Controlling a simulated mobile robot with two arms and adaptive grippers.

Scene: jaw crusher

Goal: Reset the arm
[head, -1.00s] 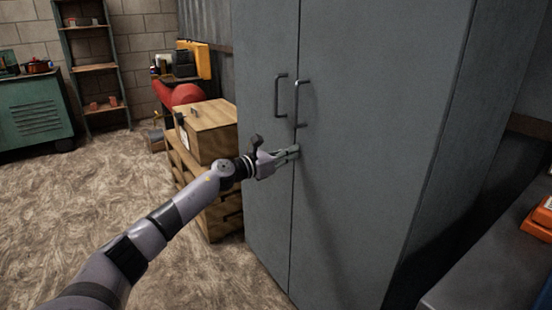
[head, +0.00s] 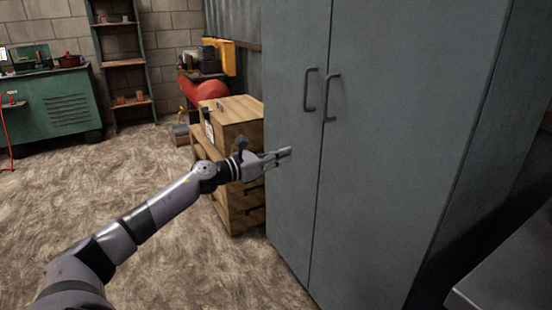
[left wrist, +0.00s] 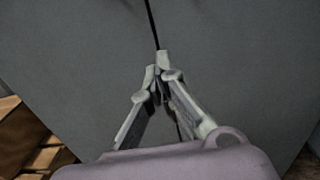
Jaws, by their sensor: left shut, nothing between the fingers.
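My left arm reaches in from the lower left in the head view. Its gripper (head: 286,153) is shut and empty, in front of the left door of a tall grey cabinet (head: 400,130). In the left wrist view the fingertips of the gripper (left wrist: 161,62) meet, and the dark gap between the cabinet doors (left wrist: 152,22) runs up from them. I cannot tell whether the fingertips touch the door. Both doors look closed, with two bar handles (head: 332,97) above and right of the gripper. My right gripper is not in view.
Wooden crates and drawers (head: 235,118) stand left of the cabinet, close behind my left gripper. A green workbench (head: 55,105) and a shelf rack (head: 125,62) stand at the back left. A grey surface (head: 510,270) is at the lower right. The floor at left is open.

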